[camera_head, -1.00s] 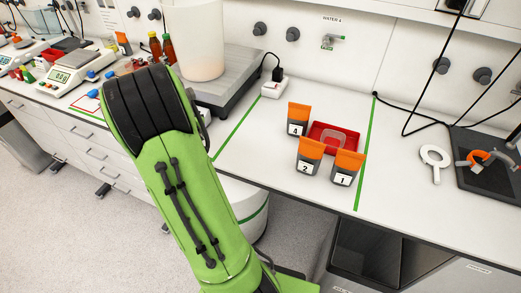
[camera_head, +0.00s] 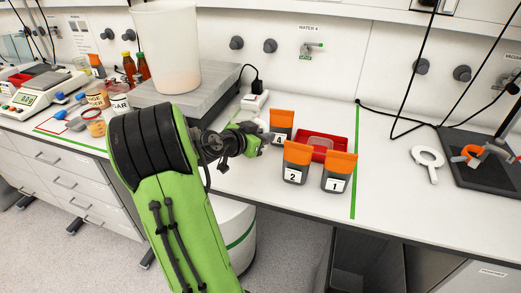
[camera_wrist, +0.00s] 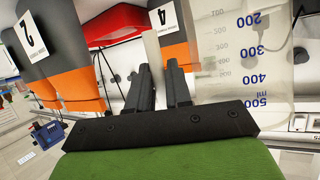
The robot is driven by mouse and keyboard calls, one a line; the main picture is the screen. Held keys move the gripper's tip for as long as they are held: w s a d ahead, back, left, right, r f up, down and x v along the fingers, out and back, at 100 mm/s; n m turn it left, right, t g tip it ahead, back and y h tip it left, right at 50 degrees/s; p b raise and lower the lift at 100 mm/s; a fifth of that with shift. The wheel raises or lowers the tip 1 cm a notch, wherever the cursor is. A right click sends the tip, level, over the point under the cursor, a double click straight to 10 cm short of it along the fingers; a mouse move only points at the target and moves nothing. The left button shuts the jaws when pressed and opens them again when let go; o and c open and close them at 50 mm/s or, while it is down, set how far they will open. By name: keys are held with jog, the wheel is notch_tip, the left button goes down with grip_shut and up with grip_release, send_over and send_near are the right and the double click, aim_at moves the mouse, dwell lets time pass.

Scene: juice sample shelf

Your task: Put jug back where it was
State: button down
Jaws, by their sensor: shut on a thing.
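The jug (camera_wrist: 245,50) is a clear measuring jug with blue ml marks. It fills the right of the wrist view. My gripper (camera_wrist: 165,75) is shut on a pale, narrow part of the jug, probably its handle; the fingers hide much of the grip. In the head view my gripper (camera_head: 262,140) is over the white bench, just left of the grey-and-orange bags. The jug is hard to make out there, and I cannot tell whether it touches the bench.
Bags 4 (camera_head: 282,122), 2 (camera_head: 295,172) and 1 (camera_head: 337,180) stand close on the right, around a red tray (camera_head: 339,148) holding a clear tub. A grey platform (camera_head: 205,88) bears a big white container (camera_head: 166,60). A white power box (camera_head: 254,102) sits behind. Free bench lies right of the green line (camera_head: 354,190).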

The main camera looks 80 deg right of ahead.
jog(key=shift+f+b, duration=0.35)
jog(key=shift+f, duration=1.2)
jog(key=shift+f, duration=0.15)
jog(key=c, duration=1)
grip_release()
jog(key=shift+c, duration=0.2)
jog(key=shift+r, duration=0.25)
jog(key=p+v, duration=0.1)
jog(key=v, duration=1.1)
jog(key=shift+a+f, duration=0.1)
jog(key=shift+f, duration=0.05)
